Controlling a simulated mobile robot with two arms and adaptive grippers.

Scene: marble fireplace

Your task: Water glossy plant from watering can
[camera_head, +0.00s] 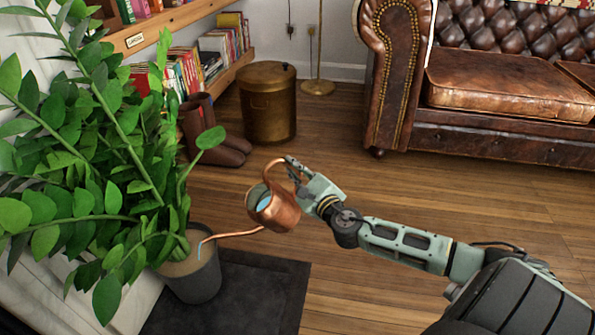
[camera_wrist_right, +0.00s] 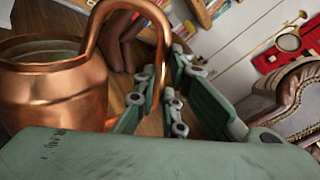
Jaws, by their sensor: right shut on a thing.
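The copper watering can (camera_head: 278,212) is held in the air by my right gripper (camera_head: 294,170), which is shut on its handle. The can is tilted, with its long spout reaching left over the rim of the plant's pot (camera_head: 194,282). A thin bluish stream shows at the spout tip, above the soil. Bluish water shows in the can's opening. The glossy plant (camera_head: 110,150) has broad green leaves and fills the left side. In the right wrist view, the can (camera_wrist_right: 60,95) is at the left and its handle passes between the fingers (camera_wrist_right: 165,95). My left gripper is not seen.
Brown boots (camera_head: 215,140) and a brass bin (camera_head: 268,105) stand behind the plant. Bookshelves (camera_head: 160,25) line the back left. A brown leather sofa (camera_head: 480,85) is at the right. Open floor lies between.

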